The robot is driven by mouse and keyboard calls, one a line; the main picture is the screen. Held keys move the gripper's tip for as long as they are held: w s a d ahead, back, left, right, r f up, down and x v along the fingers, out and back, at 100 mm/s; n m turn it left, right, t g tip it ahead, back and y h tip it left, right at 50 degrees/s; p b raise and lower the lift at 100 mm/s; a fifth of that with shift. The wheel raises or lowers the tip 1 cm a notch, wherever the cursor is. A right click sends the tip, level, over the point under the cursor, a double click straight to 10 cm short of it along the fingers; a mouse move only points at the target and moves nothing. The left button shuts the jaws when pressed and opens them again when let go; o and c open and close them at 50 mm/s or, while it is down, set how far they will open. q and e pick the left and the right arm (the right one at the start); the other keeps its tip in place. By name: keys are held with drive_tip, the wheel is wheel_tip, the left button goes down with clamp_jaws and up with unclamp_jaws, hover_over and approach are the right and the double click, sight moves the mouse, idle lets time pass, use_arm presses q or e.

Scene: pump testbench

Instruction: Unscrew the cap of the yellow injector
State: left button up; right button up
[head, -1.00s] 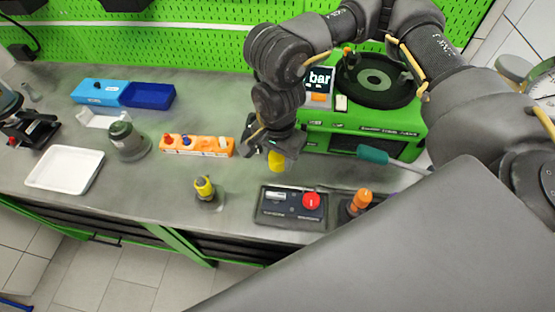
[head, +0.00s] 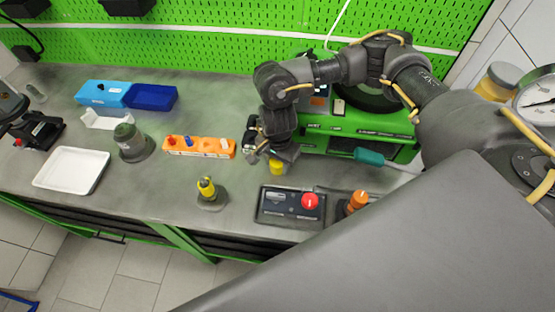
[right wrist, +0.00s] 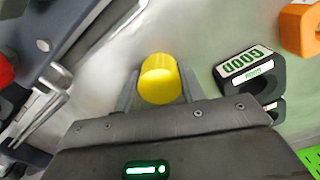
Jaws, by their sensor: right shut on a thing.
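My right gripper (head: 275,160) is shut on a yellow cylindrical cap (head: 277,168) and holds it above the bench, behind the control box. In the right wrist view the cap (right wrist: 160,80) sits between the two fingers of the gripper (right wrist: 158,90), with its round end facing outward. The yellow injector (head: 207,187) stands upright in a small grey holder (head: 211,203) near the bench's front edge, to the left of my right gripper and apart from it. My left gripper is not in view.
A control box (head: 270,207) with a red button (head: 310,200) lies in front of my right gripper. An orange rack (head: 185,150) is to its left, a green device (head: 330,145) behind it. A black block marked GOOD (right wrist: 245,78) is beside the cap. Bare bench surrounds the injector.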

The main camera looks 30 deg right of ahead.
drive_tip(key=shift+a, duration=0.1)
drive_tip(key=shift+f+b, duration=0.2)
drive_tip(key=shift+b, duration=0.15)
drive_tip(key=o, duration=1.1)
drive_tip(key=shift+r, duration=0.1)
drive_tip(key=shift+r+p, duration=0.15)
drive_tip(key=shift+p, duration=0.15)
drive_tip(key=shift+r, duration=0.2)
wheel_tip(320, 180, up, 10)
drive_tip(key=b, duration=0.2)
drive_tip(key=shift+b, duration=0.35)
drive_tip(key=shift+r, duration=0.8)
